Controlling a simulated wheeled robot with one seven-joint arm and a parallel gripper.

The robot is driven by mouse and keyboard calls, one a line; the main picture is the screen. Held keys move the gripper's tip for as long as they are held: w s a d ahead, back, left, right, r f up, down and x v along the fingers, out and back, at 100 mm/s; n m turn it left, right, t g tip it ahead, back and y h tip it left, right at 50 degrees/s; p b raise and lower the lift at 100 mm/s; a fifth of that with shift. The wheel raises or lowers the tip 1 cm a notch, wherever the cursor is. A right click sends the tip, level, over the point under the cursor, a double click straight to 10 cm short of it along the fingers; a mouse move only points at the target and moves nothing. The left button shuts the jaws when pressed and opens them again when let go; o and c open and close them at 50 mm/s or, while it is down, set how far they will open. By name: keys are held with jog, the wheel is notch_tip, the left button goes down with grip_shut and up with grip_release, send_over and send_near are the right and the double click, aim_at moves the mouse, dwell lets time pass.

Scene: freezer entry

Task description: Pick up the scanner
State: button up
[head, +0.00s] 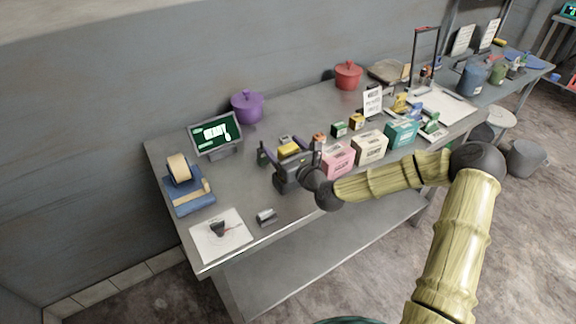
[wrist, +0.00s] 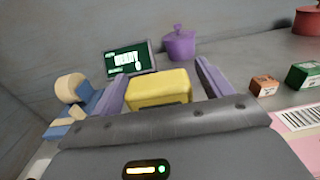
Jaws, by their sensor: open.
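My gripper (head: 290,155) is open above the left part of the metal table, its two purple-grey fingers spread. A yellow block-shaped item (wrist: 160,88) with a dark underside lies between the fingers in the wrist view, with a gap on either side. It also shows in the head view (head: 289,149), partly hidden by my gripper. It may be the scanner, but no label confirms this.
A green-screen display (head: 215,134) and purple pot (head: 247,106) stand behind my gripper. A blue tape dispenser (head: 188,194) is at left. Pink (head: 338,160), cream (head: 369,147) and teal (head: 402,133) boxes stand close to the right. Bare tabletop lies between the dispenser and my gripper.

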jog(key=shift+c, duration=0.5)
jog(key=c, duration=1.4)
jog(key=shift+r, duration=0.1)
